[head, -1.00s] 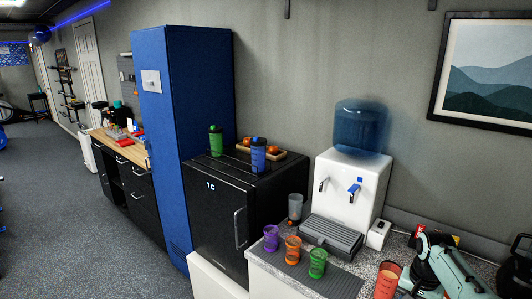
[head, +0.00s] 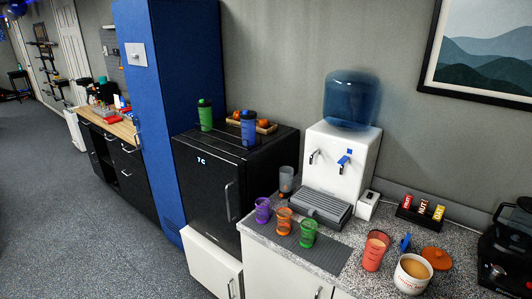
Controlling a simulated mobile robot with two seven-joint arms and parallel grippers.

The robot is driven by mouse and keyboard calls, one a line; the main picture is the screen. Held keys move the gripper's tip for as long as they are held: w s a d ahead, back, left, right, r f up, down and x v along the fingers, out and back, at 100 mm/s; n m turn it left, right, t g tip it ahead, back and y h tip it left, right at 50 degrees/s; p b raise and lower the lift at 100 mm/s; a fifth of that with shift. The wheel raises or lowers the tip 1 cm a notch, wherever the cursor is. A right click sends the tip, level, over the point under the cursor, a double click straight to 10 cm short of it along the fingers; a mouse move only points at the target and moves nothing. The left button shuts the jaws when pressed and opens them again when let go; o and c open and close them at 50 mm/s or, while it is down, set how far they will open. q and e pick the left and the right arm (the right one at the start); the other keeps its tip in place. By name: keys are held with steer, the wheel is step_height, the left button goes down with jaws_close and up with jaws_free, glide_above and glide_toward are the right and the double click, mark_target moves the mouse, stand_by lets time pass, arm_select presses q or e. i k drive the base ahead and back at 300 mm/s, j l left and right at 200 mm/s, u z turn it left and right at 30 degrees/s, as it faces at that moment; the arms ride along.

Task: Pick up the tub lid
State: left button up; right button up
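A round orange lid (head: 437,258) with a small raised middle lies on the speckled counter at the right, behind and to the right of an open white tub (head: 411,274). The tub holds a tan content. The lid looks apart from the things around it, though the tub's rim comes close to its near edge. Neither of my grippers is in the head view.
A red cup (head: 374,251) stands left of the tub, with a blue item (head: 405,242) behind. A black machine (head: 508,250) stands at the right. A rack of small packets (head: 420,213), a water dispenser (head: 340,166) and several coloured cups share the counter (head: 345,286).

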mark_target(440, 260)
steer(key=z, duration=1.45)
